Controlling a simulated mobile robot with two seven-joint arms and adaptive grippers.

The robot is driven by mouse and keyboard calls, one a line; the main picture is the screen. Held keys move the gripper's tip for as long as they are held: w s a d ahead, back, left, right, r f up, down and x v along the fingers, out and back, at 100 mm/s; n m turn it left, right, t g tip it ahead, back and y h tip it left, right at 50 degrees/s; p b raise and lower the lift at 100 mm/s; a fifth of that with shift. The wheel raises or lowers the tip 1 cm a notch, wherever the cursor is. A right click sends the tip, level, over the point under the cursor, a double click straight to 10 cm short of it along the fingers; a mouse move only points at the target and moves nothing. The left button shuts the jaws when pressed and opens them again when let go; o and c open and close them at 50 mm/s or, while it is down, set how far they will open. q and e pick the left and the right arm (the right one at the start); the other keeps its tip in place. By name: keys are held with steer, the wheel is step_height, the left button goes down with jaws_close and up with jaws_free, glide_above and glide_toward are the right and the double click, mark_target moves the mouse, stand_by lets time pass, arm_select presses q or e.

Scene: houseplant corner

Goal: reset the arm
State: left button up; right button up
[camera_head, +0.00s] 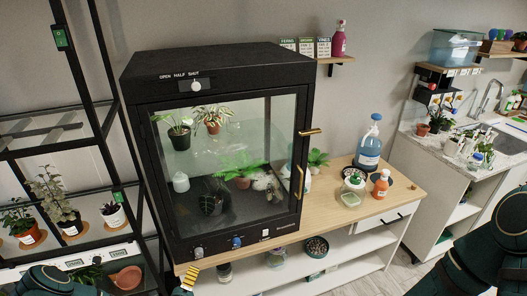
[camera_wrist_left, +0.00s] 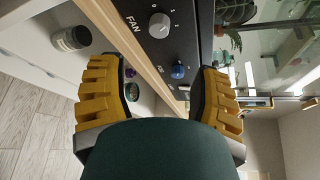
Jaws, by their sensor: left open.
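My left gripper (camera_head: 189,276) shows at the lower front-left corner of the black glass-fronted cabinet (camera_head: 215,72), just below its control panel. Only its yellow finger pads show there. In the left wrist view my left gripper (camera_wrist_left: 162,82) is open, its two yellow ribbed fingers wide apart with nothing held between them. The cabinet's FAN knob (camera_wrist_left: 159,25) and blue knob (camera_wrist_left: 178,72) are beyond the fingers. My right arm (camera_head: 488,250) comes in at the lower right; its gripper is out of the frame.
The cabinet stands on a wooden-topped bench (camera_head: 340,207) with open shelves below. A blue spray bottle (camera_head: 369,147) and an orange bottle (camera_head: 381,184) stand at the bench's right. A black plant rack (camera_head: 70,150) is at left. A sink counter (camera_head: 455,150) is at right.

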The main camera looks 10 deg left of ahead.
arm_select(q)
steer(key=s+d+r+m+g+h+b, duration=0.1)
steer(key=d+m+g+h+b, duration=0.1)
steer(key=d+m+h, duration=0.65)
steer(key=s+d+m+g+h+b, duration=0.15)
steer(key=d+m+h, duration=0.3)
steer(key=d, duration=0.75)
steer(key=s+d+f+m+g+y+b, duration=0.2)
steer(key=s+d+f+m+g, duration=0.1)
steer(key=s+m+g, duration=0.65)
steer(key=s+d+f+m+g+y+b, duration=0.1)
steer(key=s+d+f+m+g+b, duration=0.15)
steer(key=s+m+g, duration=0.7)
steer(key=w+m+t+y+b, duration=0.3)
steer(key=w+m+t, duration=0.4)
steer(key=m, duration=1)
steer(key=shift+w+a+t+y, duration=0.25)
steer(key=shift+t+y, duration=0.25)
steer(key=shift+t, duration=0.65)
steer(key=shift+r, duration=0.1)
